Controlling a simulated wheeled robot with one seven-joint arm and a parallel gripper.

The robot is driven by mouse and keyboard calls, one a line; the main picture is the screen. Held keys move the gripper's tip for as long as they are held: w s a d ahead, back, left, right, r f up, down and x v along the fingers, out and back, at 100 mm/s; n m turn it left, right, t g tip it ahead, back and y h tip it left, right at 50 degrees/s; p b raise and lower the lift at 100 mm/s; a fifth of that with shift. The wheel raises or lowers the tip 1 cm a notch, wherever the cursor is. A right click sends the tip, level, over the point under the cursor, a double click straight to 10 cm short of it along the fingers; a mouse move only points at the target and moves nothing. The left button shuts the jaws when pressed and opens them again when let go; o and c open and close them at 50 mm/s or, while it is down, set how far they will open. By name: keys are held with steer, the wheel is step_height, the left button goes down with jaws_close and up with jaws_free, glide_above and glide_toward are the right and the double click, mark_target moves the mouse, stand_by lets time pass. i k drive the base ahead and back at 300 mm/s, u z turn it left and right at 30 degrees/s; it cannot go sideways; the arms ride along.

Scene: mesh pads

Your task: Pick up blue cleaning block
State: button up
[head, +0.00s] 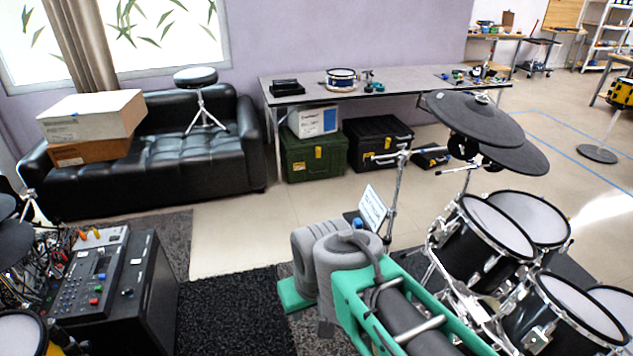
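I cannot pick out a blue cleaning block with certainty. A small blue thing (358,223) shows just above my arm, beside a white sheet or tablet (373,208); it is too small to tell what it is. My green and grey arm fills the bottom centre and hides part of the floor and rug behind it. My gripper's fingers do not show.
A green case (314,158) stands beneath. Drums (483,228) crowd the right, a mixer (92,275) the left. Tiled floor (235,235) is clear in the middle.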

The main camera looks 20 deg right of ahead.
mark_target(357, 224)
steer(key=i, duration=2.3)
steer(key=z, duration=0.9)
